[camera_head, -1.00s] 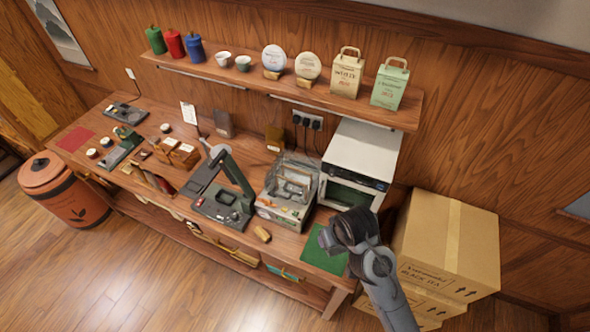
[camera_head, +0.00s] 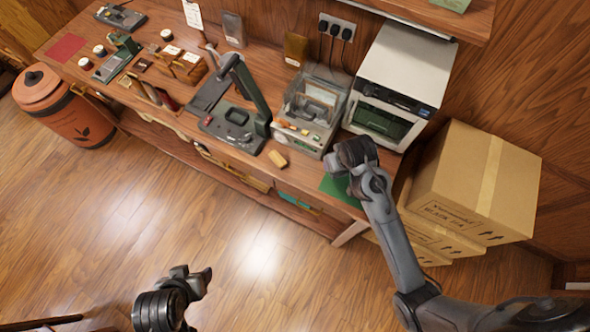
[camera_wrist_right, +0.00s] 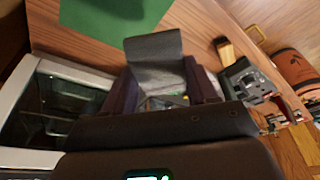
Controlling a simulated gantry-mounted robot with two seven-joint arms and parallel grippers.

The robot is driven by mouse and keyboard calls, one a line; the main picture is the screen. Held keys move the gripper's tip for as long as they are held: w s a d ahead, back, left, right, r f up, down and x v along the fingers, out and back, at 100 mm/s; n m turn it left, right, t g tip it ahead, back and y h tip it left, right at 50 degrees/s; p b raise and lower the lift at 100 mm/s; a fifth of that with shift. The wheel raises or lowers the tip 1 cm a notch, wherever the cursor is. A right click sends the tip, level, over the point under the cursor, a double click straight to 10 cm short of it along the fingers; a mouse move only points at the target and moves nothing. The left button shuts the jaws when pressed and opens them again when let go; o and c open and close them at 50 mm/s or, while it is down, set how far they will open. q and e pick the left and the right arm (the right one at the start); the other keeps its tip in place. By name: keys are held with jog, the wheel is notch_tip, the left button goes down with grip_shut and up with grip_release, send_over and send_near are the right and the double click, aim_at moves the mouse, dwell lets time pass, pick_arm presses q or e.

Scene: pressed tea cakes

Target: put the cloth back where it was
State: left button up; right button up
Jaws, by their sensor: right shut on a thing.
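My right gripper (camera_head: 350,158) is over the right end of the workbench, in front of the white oven. In the right wrist view, a grey, flat, cloth-like piece (camera_wrist_right: 153,48) is between its fingers, and the gripper is shut on it. In the head view this piece is hidden by the gripper and cannot be made out. The green mat (camera_head: 331,187) lies on the bench below, partly covered by my right arm; it also shows in the right wrist view (camera_wrist_right: 112,12). My left gripper (camera_head: 198,279) is over the floor, away from the bench; its jaw opening is unclear.
The white oven (camera_head: 408,62) stands behind my right gripper. A clear-lidded machine (camera_head: 308,105) and a tan block (camera_head: 278,159) are to its left. A press with a dark lever (camera_head: 240,95) stands further left. Cardboard boxes (camera_head: 455,205) stand at the right. The front floor is clear.

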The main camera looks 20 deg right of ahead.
jog(key=f, duration=0.1)
jog(key=f+b, duration=0.1)
jog(key=f, duration=0.1)
jog(key=shift+s+f, duration=0.25)
jog(key=shift+s, duration=0.1)
jog(key=shift+f+b, duration=0.35)
jog(key=shift+b, duration=0.05)
send_over(301, 171)
jog(key=s, duration=0.1)
notch_tip(301, 171, down, 7)
jog(key=shift+f, duration=1.95)
pick_arm(q)
notch_tip(301, 171, down, 2)
jog(key=shift+f, duration=0.25)
pick_arm(e)
jog(key=shift+f, duration=0.2)
jog(key=o, duration=0.9)
pick_arm(q)
jog(key=shift+s+a, duration=0.1)
jog(key=shift+a, duration=0.05)
pick_arm(e)
jog(key=shift+o, duration=0.2)
jog(key=shift+r, duration=0.15)
